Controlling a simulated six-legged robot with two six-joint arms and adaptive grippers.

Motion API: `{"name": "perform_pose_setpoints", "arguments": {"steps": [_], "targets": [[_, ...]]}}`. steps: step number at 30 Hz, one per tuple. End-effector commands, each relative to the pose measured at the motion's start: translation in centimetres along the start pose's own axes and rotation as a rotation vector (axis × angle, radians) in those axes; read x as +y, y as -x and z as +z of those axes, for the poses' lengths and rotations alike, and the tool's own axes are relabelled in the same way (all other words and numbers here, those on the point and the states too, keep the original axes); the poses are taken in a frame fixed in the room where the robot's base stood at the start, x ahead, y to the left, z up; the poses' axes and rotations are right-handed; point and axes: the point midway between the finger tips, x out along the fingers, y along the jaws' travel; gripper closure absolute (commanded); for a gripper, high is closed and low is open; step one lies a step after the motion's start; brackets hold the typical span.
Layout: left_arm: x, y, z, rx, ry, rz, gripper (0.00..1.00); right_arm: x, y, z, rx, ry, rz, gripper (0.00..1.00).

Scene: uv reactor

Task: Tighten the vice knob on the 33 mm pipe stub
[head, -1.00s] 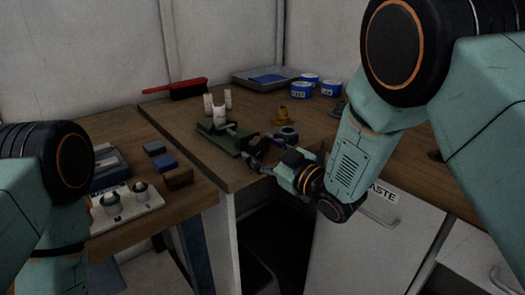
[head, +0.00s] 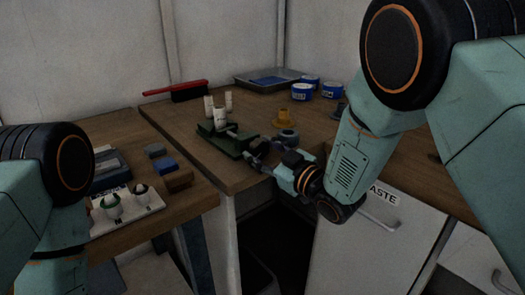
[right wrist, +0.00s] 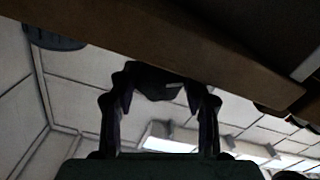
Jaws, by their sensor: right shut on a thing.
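The green vice (head: 226,141) stands near the front edge of the wooden bench. A white pipe stub (head: 220,119) stands upright at its jaws; whether it is gripped tight cannot be told. My right gripper (head: 256,156) is at the vice's front right end, shut on the knob, which its fingers mostly hide in the head view. In the right wrist view the two fingers (right wrist: 160,98) stand on either side of the dark knob (right wrist: 157,82), below the brown bench edge. My left arm shows at the left, but its gripper is out of view.
Two more white stubs (head: 228,101) stand behind the vice. An orange-yellow fitting (head: 284,118) and a grey ring (head: 288,135) are close to its right.

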Motion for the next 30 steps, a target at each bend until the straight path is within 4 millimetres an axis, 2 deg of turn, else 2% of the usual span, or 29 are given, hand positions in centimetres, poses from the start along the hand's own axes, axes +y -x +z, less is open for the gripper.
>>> {"name": "perform_pose_setpoints", "arguments": {"steps": [8, 18, 30], "targets": [[0.0, 1.9, 0.0, 0.0, 0.0, 0.0, 0.29, 0.0, 0.0, -0.2, -0.002, -0.127, -0.001, 0.84], [0.0, 4.7, 0.0, 0.0, 0.0, 0.0, 0.29, 0.0, 0.1, -0.2, -0.002, -0.382, 0.0, 0.84], [0.1, 6.4, 0.0, 0.0, 0.0, 0.0, 0.29, -0.1, 0.0, -0.1, -0.002, -0.577, 0.001, 0.84]]}}
